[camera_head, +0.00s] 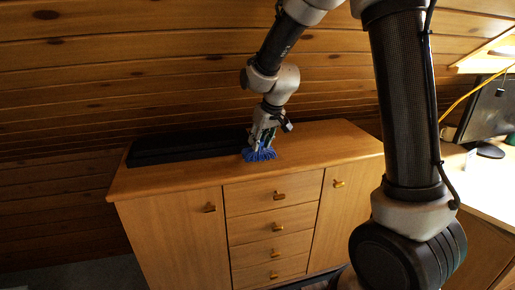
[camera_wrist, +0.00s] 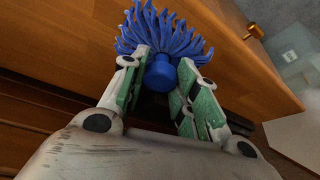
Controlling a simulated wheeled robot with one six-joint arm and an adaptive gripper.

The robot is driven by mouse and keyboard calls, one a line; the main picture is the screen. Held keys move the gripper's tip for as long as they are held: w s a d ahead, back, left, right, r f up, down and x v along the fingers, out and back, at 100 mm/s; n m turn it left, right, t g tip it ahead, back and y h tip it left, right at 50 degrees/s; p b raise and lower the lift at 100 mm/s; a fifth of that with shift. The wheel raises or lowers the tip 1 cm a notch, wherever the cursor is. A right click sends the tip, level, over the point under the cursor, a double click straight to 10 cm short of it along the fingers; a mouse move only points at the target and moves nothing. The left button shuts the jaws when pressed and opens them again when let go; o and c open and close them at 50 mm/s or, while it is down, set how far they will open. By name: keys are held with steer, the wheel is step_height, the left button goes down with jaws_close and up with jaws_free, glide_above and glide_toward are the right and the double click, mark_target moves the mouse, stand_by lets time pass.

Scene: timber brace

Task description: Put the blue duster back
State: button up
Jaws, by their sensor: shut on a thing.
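The blue duster (camera_head: 261,155) has a head of soft blue strands and a short round blue handle end. It is at the top of the sideboard (camera_head: 320,146), near the front edge, beside the black case. In the wrist view the duster (camera_wrist: 160,35) is between my gripper's fingers, with its strands pointing away from the palm. My gripper (camera_wrist: 162,78) is shut on the duster's handle. In the head view my gripper (camera_head: 262,143) points down over the sideboard top. I cannot tell whether the strands touch the wood.
A long black case (camera_head: 185,146) lies along the back left of the sideboard top. The top is clear to the right of the duster. A sloped timber wall (camera_head: 130,70) rises close behind. A desk with a monitor (camera_head: 488,115) stands at the far right.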

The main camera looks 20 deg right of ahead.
steer(key=shift+w+a, duration=0.25)
steer(key=shift+w, duration=0.35)
steer(key=shift+w+f, duration=0.1)
steer(key=shift+f, duration=1.65)
steer(key=shift+f, duration=0.15)
steer(key=o, duration=1)
steer(key=v, duration=1.2)
